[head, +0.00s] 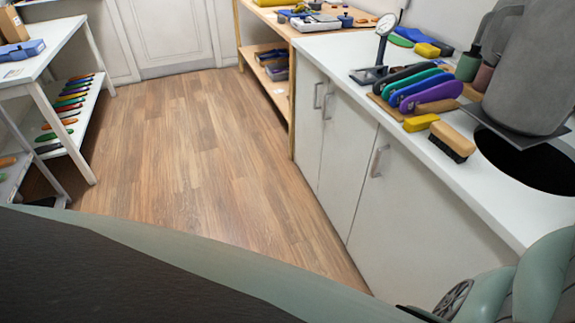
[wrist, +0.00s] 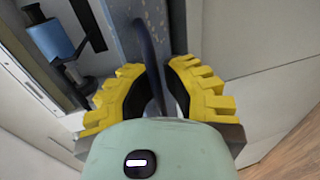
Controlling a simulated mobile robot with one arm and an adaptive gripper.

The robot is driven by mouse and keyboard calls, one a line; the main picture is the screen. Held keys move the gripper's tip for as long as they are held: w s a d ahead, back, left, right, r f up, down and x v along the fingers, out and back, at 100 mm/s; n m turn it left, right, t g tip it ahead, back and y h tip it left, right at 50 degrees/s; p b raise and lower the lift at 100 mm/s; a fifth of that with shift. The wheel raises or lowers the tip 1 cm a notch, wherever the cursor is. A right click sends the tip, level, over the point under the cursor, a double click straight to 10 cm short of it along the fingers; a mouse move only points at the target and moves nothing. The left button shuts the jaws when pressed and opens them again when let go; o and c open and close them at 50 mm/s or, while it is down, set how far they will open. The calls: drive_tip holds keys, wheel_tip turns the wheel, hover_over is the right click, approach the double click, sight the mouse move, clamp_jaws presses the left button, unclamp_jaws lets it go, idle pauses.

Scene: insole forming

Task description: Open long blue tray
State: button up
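In the wrist view my gripper (wrist: 157,68) has its two yellow ribbed fingers apart. A thin dark blue curved bar (wrist: 148,58), like a handle, stands in the gap between them. I see no clear contact with either finger. The bar runs in front of a speckled grey-blue panel (wrist: 156,18), which may be the front of the long blue tray; I cannot tell for sure. The finger bases and my wrist housing hide the lower part. My gripper does not show in the head view, and no long blue tray can be made out there.
In the wrist view a blue cylindrical part (wrist: 50,40) sits close on the left; a pale panel (wrist: 250,50) is on the right. In the head view a white counter (head: 440,175) with tools stands right, a white table (head: 45,55) left, with open wooden floor (head: 200,160) between.

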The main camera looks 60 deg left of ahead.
drive_tip(key=o, duration=0.3)
drive_tip(key=shift+w+d+r, duration=0.1)
drive_tip(key=shift+w+r, duration=0.1)
drive_tip(key=shift+r, duration=0.05)
drive_tip(key=shift+s, duration=0.15)
drive_tip(key=shift+s, duration=0.3)
drive_tip(key=v, duration=1.1)
drive_tip(key=shift+s+a, duration=0.1)
drive_tip(key=shift+a, duration=0.1)
